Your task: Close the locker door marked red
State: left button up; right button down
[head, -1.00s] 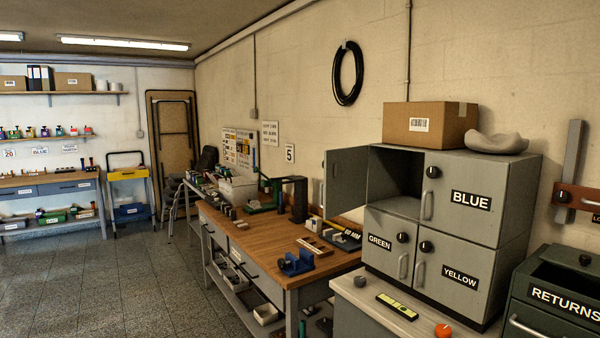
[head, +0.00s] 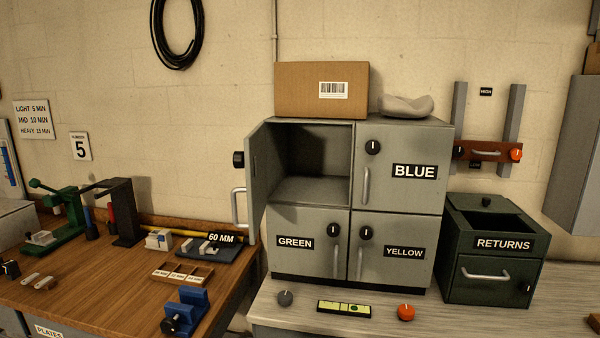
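The grey locker block (head: 352,209) stands on a pale bench. Its upper left compartment (head: 312,190) is open and looks empty. That compartment's door (head: 256,185) is swung out to the left on its left hinge, seen nearly edge-on. Its handle (head: 238,207) and dark knob (head: 238,159) stick out on the door's far side. Any marking on this door is hidden; no red label shows. The other three doors are shut and marked BLUE (head: 414,172), GREEN (head: 295,242) and YELLOW (head: 404,253). Neither of my grippers is in view.
A cardboard box (head: 322,90) and a grey lump (head: 406,104) sit on the locker. On the pale bench (head: 275,310) lie a grey knob (head: 285,297), a level (head: 344,307) and an orange knob (head: 406,312). A dark RETURNS box (head: 495,250) stands right; a wooden workbench (head: 110,300) left.

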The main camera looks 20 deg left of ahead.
aim_at(256, 189)
jog(key=j+u, duration=0.25)
jog(key=j, duration=1.05)
